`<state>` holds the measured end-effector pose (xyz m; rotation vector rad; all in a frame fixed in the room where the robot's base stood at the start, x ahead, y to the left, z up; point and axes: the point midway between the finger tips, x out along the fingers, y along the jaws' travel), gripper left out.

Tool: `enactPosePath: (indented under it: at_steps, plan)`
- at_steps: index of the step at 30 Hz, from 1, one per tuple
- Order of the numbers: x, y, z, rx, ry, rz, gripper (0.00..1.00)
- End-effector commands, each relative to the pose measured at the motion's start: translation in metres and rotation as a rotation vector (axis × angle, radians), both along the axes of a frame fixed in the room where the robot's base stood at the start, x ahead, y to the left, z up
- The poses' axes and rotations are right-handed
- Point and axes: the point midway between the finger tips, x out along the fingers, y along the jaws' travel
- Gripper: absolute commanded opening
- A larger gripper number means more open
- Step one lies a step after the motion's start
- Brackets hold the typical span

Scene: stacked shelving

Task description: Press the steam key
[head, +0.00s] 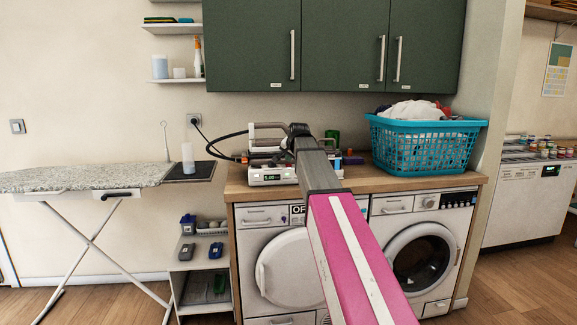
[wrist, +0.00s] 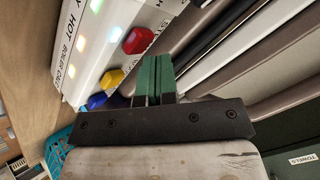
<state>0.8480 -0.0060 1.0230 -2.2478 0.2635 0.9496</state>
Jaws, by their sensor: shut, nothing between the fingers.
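The steam station (head: 271,177) stands on the wooden counter above the washing machines, with a small lit display on its front. In the wrist view its white panel (wrist: 90,48) runs diagonally at the upper left, with lit lights and lettering including "HOT" and "BOILER". A red key (wrist: 137,40), a yellow key (wrist: 112,77) and a blue key (wrist: 97,101) sit along its edge. I cannot clearly tell which is the steam key. My gripper (wrist: 152,72) is shut and empty, its green fingertips close beside the red key; contact cannot be told. My arm hides part of the station in the head view.
A turquoise laundry basket (head: 425,150) stands on the counter at right. Green cabinets (head: 340,45) hang above. An ironing board (head: 85,178) is at left. A black hose (head: 213,145) loops left of the station. Two front-loading machines stand under the counter (head: 410,182).

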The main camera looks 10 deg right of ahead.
Motion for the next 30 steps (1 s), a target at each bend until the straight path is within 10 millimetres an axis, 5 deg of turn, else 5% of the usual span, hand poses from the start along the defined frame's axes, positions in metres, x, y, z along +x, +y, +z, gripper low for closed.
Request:
enactPosePath:
  at_steps: [17,30]
  plan:
    - [0.0,0.0,0.01,0.0,0.0,0.0,0.0]
    - [0.001,0.0,0.045,0.0,0.0,0.0,0.0]
